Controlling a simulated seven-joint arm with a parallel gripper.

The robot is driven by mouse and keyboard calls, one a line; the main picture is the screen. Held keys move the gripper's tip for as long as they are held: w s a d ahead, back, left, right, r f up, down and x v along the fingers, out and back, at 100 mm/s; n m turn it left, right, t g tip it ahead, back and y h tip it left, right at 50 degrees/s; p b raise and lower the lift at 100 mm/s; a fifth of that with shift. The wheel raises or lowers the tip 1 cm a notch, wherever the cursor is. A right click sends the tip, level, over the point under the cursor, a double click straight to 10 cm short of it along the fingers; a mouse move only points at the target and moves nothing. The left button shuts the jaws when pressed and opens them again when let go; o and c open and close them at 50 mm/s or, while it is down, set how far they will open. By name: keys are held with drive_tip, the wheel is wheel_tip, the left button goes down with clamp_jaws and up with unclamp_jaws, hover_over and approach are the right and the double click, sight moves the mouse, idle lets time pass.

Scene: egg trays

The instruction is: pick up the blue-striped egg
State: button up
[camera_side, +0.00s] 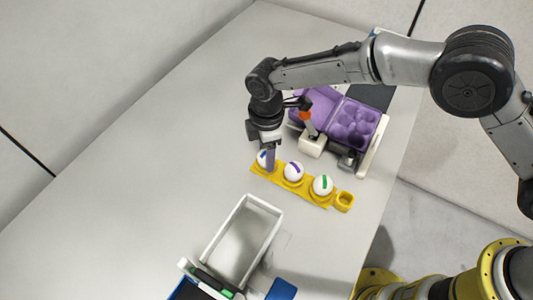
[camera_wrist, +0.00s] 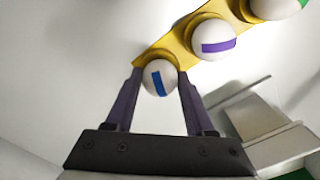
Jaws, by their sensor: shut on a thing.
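The blue-striped egg (camera_wrist: 158,77) is white with a blue band and sits at the end of the yellow egg holder (camera_wrist: 180,48). In the side view the egg (camera_side: 262,158) is at the left end of the yellow holder (camera_side: 307,193), partly hidden by a finger. My gripper (camera_wrist: 157,80) is shut on the blue-striped egg, with one purple finger on each side of it. In the side view my gripper (camera_side: 268,160) points down at the holder's left end. I cannot tell whether the egg is clear of its seat.
A purple-striped egg (camera_side: 293,171) and a green-striped egg (camera_side: 323,185) sit in the same holder, close by. An open purple egg carton (camera_side: 358,126) and a white device (camera_side: 312,145) stand behind. A white tray (camera_side: 243,242) is in front. The table's left is clear.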

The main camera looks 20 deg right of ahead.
drive_tip(key=shift+r, duration=0.45)
wheel_tip(320, 180, up, 2)
drive_tip(key=shift+r, duration=0.15)
drive_tip(key=s+d+r, duration=0.9)
drive_tip(key=s+r, duration=0.1)
drive_tip(key=w+d+f, duration=0.2)
drive_tip(key=w+d, duration=0.3)
drive_tip(key=d, duration=0.2)
drive_tip(key=w+d+f, duration=0.3)
drive_tip(key=w+d, duration=0.2)
drive_tip(key=d, duration=0.3)
drive_tip(key=shift+a+f, duration=0.15)
drive_tip(key=shift+f, duration=1.55)
drive_tip(key=shift+a+f, duration=0.1)
drive_tip(key=shift+f, duration=1.55)
drive_tip(key=shift+w+f, duration=0.1)
drive_tip(key=shift+f, duration=0.3)
